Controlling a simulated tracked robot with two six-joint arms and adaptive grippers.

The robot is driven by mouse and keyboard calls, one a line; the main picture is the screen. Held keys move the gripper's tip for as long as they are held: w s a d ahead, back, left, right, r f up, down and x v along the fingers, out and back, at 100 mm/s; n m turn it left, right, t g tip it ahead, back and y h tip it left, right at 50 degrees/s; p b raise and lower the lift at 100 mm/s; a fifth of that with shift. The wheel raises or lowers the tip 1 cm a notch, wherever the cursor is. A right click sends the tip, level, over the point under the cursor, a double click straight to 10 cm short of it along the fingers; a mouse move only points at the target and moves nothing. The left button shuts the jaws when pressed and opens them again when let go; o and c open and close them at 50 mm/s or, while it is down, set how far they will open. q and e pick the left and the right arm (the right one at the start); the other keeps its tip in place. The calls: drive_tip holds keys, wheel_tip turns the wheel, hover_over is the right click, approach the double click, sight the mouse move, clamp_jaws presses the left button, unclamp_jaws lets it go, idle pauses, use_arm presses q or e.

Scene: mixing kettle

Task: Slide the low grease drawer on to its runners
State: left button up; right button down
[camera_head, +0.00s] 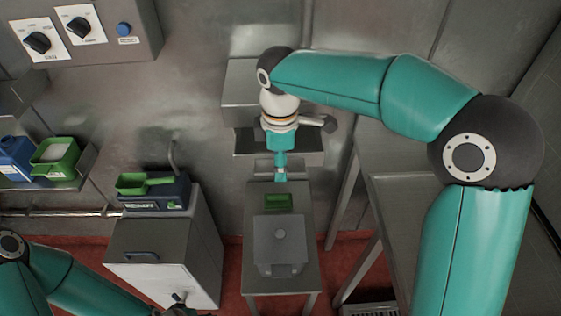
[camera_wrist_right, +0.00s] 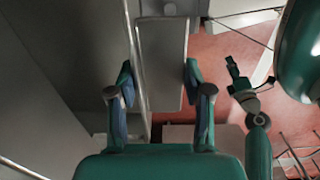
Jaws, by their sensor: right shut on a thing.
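My right gripper (camera_head: 281,174) points down over the back edge of a narrow steel stand, below a grey wall housing. In the right wrist view its fingers (camera_wrist_right: 160,80) stand apart on either side of a long flat grey piece, which looks like the grease drawer (camera_wrist_right: 163,70). In the head view the gripper hides most of what it holds. I cannot make out the runners. My left gripper (camera_wrist_right: 238,78) shows small at the right of the wrist view; its jaws are too small to judge.
The steel stand (camera_head: 255,218) carries a small green block (camera_head: 278,201) and a grey lidded box (camera_head: 280,245). The grey housing (camera_head: 242,102) is on the wall behind. A steel table (camera_head: 400,205) stands right.

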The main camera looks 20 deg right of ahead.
drive_tip(key=shift+w+d+r+p, duration=0.1)
drive_tip(key=shift+w+d+p, duration=0.15)
drive_tip(key=shift+w+p, duration=0.55)
drive_tip(key=shift+w+d+r+p, duration=0.1)
drive_tip(key=shift+w+d+p, duration=0.15)
drive_tip(key=shift+w+p, duration=0.55)
drive_tip(key=shift+w+d+r+p, duration=0.1)
drive_tip(key=shift+w+d+p, duration=0.15)
drive_tip(key=shift+w+p, duration=0.55)
drive_tip(key=shift+w+f, duration=0.2)
drive_tip(key=shift+w, duration=0.15)
drive_tip(key=shift+b, duration=0.3)
drive_tip(key=shift+w+d, duration=0.1)
drive_tip(key=shift+c, duration=2.1)
unclamp_jaws()
drive_tip(key=shift+r, duration=0.1)
drive_tip(key=c, duration=0.3)
drive_tip(key=shift+o, duration=0.2)
drive_tip(key=shift+r, duration=0.1)
